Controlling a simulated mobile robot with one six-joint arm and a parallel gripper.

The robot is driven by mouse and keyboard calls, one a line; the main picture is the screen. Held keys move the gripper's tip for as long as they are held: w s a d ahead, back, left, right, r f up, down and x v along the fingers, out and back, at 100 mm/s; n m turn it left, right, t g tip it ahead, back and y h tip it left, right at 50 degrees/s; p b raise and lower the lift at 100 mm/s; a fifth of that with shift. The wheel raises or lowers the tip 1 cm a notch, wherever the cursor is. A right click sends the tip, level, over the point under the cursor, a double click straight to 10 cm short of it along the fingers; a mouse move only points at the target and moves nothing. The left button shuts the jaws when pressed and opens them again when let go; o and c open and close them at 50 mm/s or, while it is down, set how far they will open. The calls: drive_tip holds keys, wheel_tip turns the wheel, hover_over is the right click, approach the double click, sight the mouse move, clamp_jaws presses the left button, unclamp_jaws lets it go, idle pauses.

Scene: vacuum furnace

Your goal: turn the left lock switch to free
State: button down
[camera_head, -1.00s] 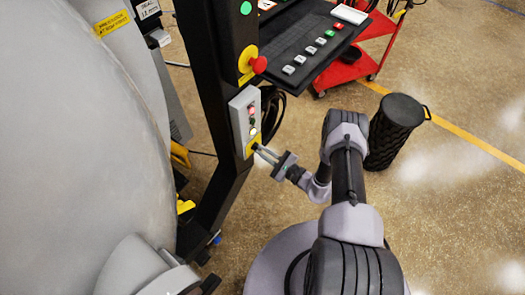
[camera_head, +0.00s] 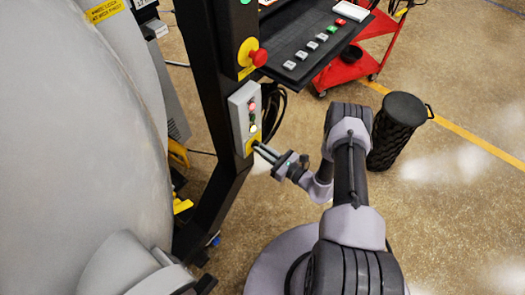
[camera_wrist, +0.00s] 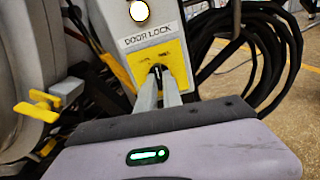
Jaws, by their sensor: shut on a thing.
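The lock switch (camera_wrist: 155,69) is a small dark knob on a yellow plate under the words DOOR LOCK in the wrist view. The fingers cover much of it, and its exact angle is hard to tell. The plate is at the lower end of a grey control box (camera_head: 243,118) on the black post. My gripper (camera_head: 257,147) reaches it from the right in the head view. Its two fingertips (camera_wrist: 159,76) are closed on the switch, one on each side.
A red emergency stop (camera_head: 259,57) sits above the box. Black cables (camera_wrist: 262,60) hang in loops beside it. The large grey furnace body (camera_head: 75,150) fills the left. A black bin (camera_head: 398,130) and a red cart (camera_head: 350,70) stand at the right. Open floor lies between.

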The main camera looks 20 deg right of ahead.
drive_tip(key=m+b, duration=0.1)
drive_tip(key=m, duration=0.3)
drive_tip(key=shift+s+a+m, duration=0.1)
drive_tip(key=shift+m, duration=0.6)
drive_tip(key=c, duration=1.5)
unclamp_jaws()
drive_tip(key=p+v, duration=0.3)
drive_tip(key=v, duration=1.4)
drive_tip(key=shift+s, duration=0.15)
